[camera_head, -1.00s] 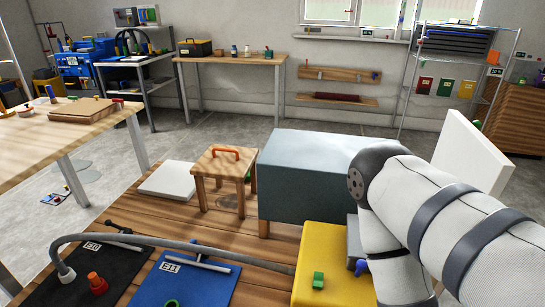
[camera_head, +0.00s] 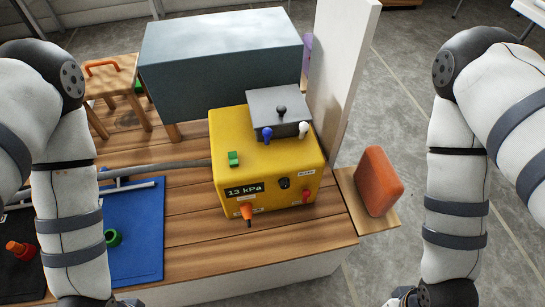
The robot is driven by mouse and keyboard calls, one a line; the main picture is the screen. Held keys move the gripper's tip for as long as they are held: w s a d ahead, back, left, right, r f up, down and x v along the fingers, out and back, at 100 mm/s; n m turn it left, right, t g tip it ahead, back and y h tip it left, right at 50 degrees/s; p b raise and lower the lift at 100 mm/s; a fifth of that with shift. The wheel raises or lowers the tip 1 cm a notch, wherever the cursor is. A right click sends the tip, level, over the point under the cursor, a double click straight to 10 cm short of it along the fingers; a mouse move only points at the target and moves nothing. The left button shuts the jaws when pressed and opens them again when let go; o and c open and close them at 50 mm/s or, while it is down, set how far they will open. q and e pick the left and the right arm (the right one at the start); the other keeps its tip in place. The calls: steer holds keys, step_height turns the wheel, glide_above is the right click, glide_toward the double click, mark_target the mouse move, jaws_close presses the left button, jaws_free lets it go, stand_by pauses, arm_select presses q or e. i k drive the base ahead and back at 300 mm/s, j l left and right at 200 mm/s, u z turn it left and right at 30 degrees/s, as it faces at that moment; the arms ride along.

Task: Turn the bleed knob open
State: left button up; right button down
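A yellow box (camera_head: 222,140) stands on the wooden bench, with a display reading 13 kPa (camera_head: 244,190) on its front. Its front carries an orange knob with a dark tip (camera_head: 247,212), a black knob (camera_head: 285,183) and a red knob (camera_head: 306,196). Small labels are beside them, too small to read surely, so I cannot tell which is the bleed knob. My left gripper (camera_head: 95,302) is barely in view at the bottom edge, left of the box. My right gripper (camera_head: 425,296) is cut off at the bottom edge, right of the bench. Their fingers are hidden.
A grey unit (camera_head: 279,105) with blue, black and white knobs sits on the box. A grey hose (camera_head: 160,168) runs to its left side. A blue-grey block (camera_head: 215,55), white panel (camera_head: 340,70), orange pad (camera_head: 378,180), stool (camera_head: 112,80) and blue mat (camera_head: 138,240) surround it. Floor right is clear.

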mark_target(284, 183)
steer(key=k+l+z, duration=0.2)
steer(key=k+l, duration=0.75)
